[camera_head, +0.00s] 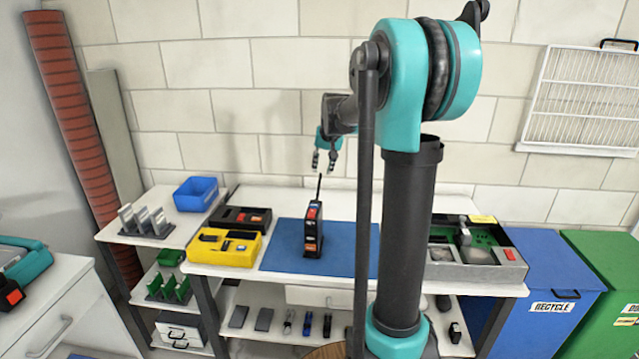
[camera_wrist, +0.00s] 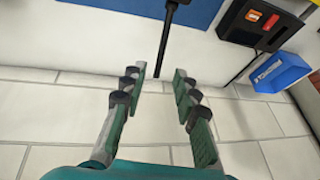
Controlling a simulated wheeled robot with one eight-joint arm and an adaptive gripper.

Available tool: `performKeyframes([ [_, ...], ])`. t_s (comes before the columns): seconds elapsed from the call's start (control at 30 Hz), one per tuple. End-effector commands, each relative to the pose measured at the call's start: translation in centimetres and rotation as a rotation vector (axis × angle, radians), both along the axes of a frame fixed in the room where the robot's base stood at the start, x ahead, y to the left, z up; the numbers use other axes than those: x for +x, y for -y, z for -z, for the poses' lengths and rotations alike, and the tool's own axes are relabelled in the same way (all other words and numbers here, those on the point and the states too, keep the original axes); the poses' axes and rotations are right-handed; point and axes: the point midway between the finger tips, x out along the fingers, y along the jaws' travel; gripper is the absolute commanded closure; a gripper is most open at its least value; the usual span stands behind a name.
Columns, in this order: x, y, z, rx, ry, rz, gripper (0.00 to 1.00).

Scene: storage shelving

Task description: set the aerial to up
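A black handheld radio (camera_head: 313,236) with red and orange parts stands upright on a blue mat (camera_head: 285,250) on the workbench. Its thin black aerial (camera_head: 319,187) sticks up from the top, nearly upright. My gripper (camera_head: 324,166) is above the radio, pointing down, with its fingers apart and empty. In the wrist view the aerial (camera_wrist: 163,48) runs from the top edge to between the fingertips of my gripper (camera_wrist: 160,74) in the picture, with a gap on both sides. I cannot tell whether the tip is truly between the fingers. The radio's body is mostly cut off there.
A yellow case (camera_head: 224,258) and a dark case (camera_head: 240,219) lie left of the mat, with a blue bin (camera_head: 196,194) beyond. A grey tray with green boards (camera_head: 470,272) is at the right. The tiled wall (camera_head: 250,110) stands behind the bench.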

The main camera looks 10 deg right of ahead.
Motion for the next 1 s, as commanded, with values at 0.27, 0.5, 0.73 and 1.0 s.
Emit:
performKeyframes([
  [0.27,2.2,-0.3,4.9,0.000,0.000,0.000,0.70],
  [0.5,3.2,-0.5,7.2,0.000,0.000,-0.001,0.70],
  [0.73,3.4,-0.5,7.7,0.000,0.000,-0.001,0.70],
  [1.0,3.4,-0.5,7.7,0.000,0.000,-0.001,0.85],
])
